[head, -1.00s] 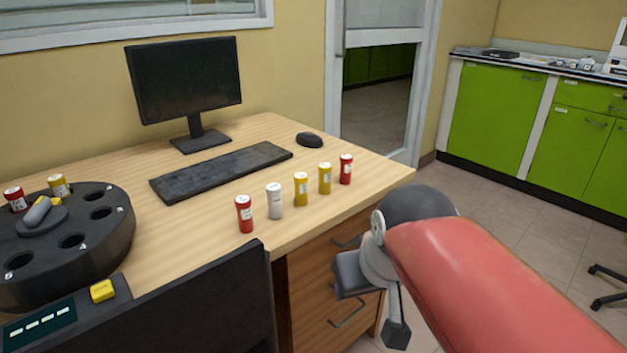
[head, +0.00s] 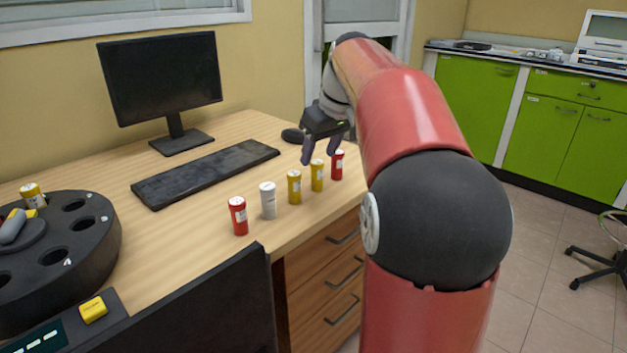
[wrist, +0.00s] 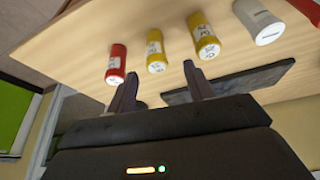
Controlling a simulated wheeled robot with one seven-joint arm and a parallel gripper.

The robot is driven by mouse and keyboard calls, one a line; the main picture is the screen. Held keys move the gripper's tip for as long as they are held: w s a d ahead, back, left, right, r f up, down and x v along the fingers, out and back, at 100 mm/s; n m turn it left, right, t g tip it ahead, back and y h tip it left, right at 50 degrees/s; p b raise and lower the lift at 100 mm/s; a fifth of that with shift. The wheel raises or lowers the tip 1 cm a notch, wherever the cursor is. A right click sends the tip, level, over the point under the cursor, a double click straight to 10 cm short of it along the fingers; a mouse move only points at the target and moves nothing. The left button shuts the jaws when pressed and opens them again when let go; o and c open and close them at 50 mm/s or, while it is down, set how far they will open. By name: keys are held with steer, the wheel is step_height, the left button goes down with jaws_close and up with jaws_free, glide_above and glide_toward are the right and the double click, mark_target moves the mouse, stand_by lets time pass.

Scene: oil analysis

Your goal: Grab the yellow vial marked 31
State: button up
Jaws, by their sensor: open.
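Two yellow vials stand upright side by side in a row on the desk; the nearer one (head: 294,187) and the farther one (head: 317,175) also show in the wrist view, the nearer (wrist: 203,36) right of the farther (wrist: 155,50). Their labels carry marks too small to read surely. A third yellow vial (head: 30,196) sits in the black carousel. My gripper (head: 319,156) is open and empty above the far end of the row, just behind the vials. In the wrist view, the vials lie beyond its spread fingers (wrist: 160,88), with nothing between them.
A white vial (head: 268,201) and a red vial (head: 238,216) stand at the near end of the row, another red vial (head: 337,165) at the far end. A keyboard (head: 205,173), monitor (head: 160,80) and mouse (head: 293,135) are behind. The carousel (head: 85,250) is at left.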

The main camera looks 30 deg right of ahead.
mark_target(317, 161)
steer(key=x, duration=0.4)
steer(key=shift+w+d+f, duration=0.1)
steer(key=shift+d+f, duration=0.05)
steer(key=shift+f, duration=0.05)
steer(key=shift+c, duration=0.2)
steer(key=c, duration=1)
steer(key=shift+r, duration=0.2)
